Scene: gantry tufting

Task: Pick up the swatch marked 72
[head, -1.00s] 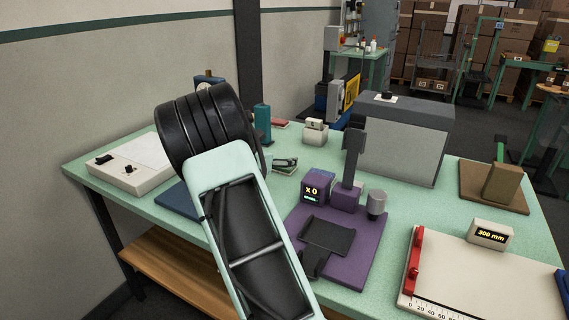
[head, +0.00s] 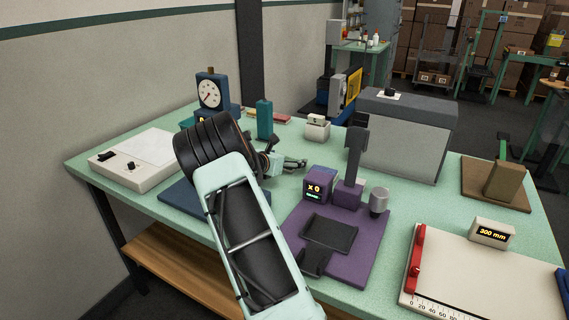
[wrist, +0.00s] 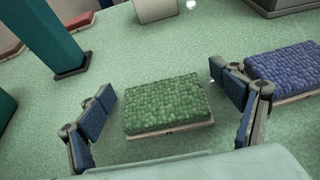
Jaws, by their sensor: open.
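A green tufted swatch (wrist: 168,103) with a thin pale backing edge lies flat on the green bench in the wrist view. My gripper (wrist: 172,110) is open, with one blue-padded finger on each side of this swatch and visible gaps between. A blue tufted swatch (wrist: 285,72) lies just right of the right finger. No number is readable on either swatch, so I cannot tell which is marked 72. In the head view my gripper (head: 287,163) is low over the bench, behind the purple device; the swatches there are too small or covered to make out.
A teal post (head: 264,119) stands behind my gripper, with a dial gauge (head: 209,94) to its left. A cream block (head: 317,128) is farther back. The purple device (head: 345,240) and the grey box (head: 405,140) stand to the right. Bare bench lies around the green swatch.

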